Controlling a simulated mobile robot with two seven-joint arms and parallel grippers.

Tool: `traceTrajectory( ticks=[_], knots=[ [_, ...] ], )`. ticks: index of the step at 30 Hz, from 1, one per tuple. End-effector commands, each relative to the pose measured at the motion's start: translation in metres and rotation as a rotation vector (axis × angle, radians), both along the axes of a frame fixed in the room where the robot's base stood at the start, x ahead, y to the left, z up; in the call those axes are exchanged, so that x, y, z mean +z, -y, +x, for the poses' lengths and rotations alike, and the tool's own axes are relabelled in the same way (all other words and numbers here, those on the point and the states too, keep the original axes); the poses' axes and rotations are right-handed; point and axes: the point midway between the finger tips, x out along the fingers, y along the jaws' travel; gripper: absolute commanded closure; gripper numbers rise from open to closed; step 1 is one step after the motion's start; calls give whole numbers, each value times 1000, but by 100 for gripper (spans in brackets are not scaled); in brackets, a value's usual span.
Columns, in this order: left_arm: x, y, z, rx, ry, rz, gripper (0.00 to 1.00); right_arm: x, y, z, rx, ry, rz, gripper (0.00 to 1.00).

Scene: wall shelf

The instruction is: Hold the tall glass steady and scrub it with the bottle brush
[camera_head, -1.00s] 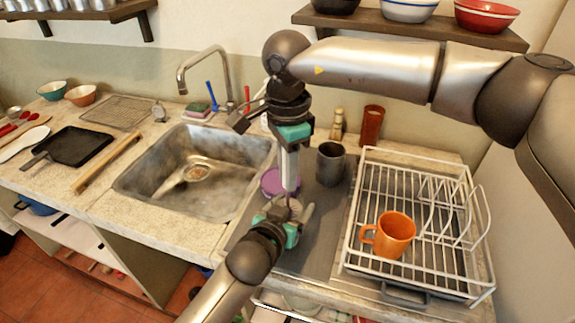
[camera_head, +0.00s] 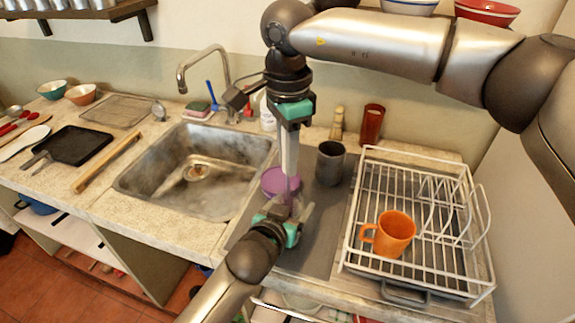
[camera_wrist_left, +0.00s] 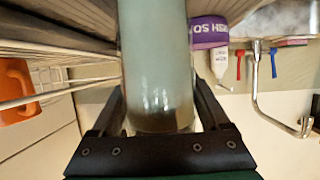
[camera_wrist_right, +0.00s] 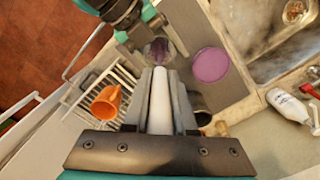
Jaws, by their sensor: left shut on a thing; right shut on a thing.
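The tall glass (camera_wrist_left: 157,65) is clear and stands between the fingers of my left gripper (camera_wrist_left: 160,118) in the left wrist view. In the head view my left gripper (camera_head: 283,215) is shut on it and hides most of it. My right gripper (camera_head: 290,160) points down from above the glass, shut on the bottle brush. The brush's white handle (camera_wrist_right: 160,100) shows between the fingers in the right wrist view, with the round glass (camera_wrist_right: 159,50) beyond its end. Dark bristles seem to show at the glass, but I cannot tell how deep they sit.
A purple tub (camera_head: 272,180) stands close behind the glass. A dark grey cup (camera_head: 330,163) stands farther back. The white dish rack (camera_head: 440,215) with an orange mug (camera_head: 394,233) is to the right. The sink (camera_head: 190,172) is to the left.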

Motion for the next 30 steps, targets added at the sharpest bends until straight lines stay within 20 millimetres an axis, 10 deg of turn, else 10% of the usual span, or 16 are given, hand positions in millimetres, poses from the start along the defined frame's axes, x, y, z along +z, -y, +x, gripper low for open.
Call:
traceTrajectory(
  ticks=[30],
  knots=[
    [0, 0, 0, 0, 0, 0, 99, -40, 0, 0, 0, 0, -1, 100]
  ],
)
